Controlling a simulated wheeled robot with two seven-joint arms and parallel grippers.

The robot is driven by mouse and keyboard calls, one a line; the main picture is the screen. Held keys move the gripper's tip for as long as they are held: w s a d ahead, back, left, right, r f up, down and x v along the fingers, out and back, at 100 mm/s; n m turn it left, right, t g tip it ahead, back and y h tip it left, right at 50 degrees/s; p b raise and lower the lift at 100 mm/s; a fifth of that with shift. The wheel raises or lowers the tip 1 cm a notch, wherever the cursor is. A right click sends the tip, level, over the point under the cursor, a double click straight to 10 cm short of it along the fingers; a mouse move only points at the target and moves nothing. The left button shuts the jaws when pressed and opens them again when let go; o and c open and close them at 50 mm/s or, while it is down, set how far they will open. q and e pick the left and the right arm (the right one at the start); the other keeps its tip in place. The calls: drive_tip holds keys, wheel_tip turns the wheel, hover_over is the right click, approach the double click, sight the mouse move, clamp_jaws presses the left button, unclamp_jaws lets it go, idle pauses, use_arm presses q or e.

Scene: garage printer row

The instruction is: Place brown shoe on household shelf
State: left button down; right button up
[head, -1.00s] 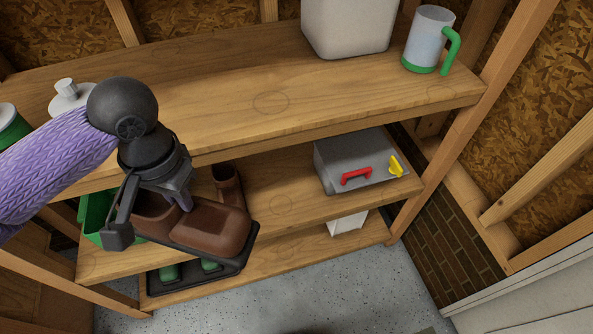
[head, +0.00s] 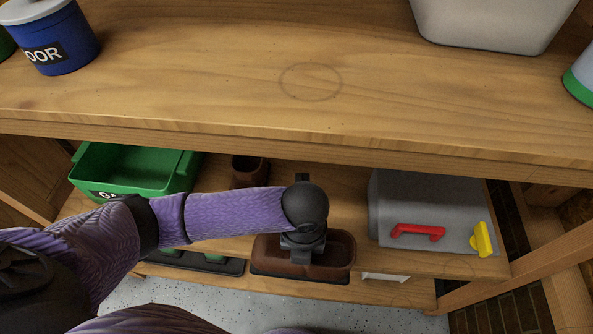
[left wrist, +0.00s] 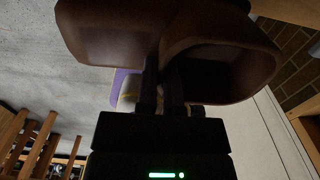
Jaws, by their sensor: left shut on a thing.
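The brown shoe (head: 343,257) hangs in front of the middle level of the wooden household shelf (head: 200,105), between the green bin and the grey case. My left gripper (head: 303,250) is shut on it from above. In the left wrist view the brown shoe (left wrist: 105,30) fills the top of the picture, and the dark fingers of my left gripper (left wrist: 162,85) close on its edge. Whether its sole touches the shelf board is unclear. Another brown shoe or boot (head: 250,170) stands farther back on the middle level. My right gripper is not in view.
A green bin (head: 140,168) is left on the middle level; a grey case (head: 400,205) with red handle and yellow latch is right. The upper board overhangs them. A blue tub (head: 55,45) and light grey container (head: 490,25) stand above. A dark tray (head: 190,262) is below.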

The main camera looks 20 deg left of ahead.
use_arm(q)
drive_tip(key=w+a+f+b, duration=0.1)
drive_tip(key=w+b, duration=0.2)
drive_tip(key=w, duration=0.2)
drive_tip(key=w+a+f+b, duration=0.1)
drive_tip(key=w+a+b, duration=0.1)
drive_tip(key=w+b, duration=0.2)
drive_tip(key=w+a+f+b, duration=0.1)
drive_tip(key=w+f+b, duration=0.1)
drive_tip(key=w+b, duration=0.2)
drive_tip(key=shift+w+a, duration=0.15)
drive_tip(key=shift+w, duration=0.5)
drive_tip(key=shift+w+a, duration=0.15)
drive_tip(key=shift+w, duration=0.5)
drive_tip(key=shift+r, duration=0.3)
drive_tip(key=shift+f, duration=0.15)
drive_tip(key=c, duration=0.8)
unclamp_jaws()
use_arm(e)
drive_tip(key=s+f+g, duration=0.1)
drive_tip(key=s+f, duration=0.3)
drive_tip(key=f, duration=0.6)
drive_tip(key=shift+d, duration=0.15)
use_arm(q)
drive_tip(key=shift+o, duration=0.2)
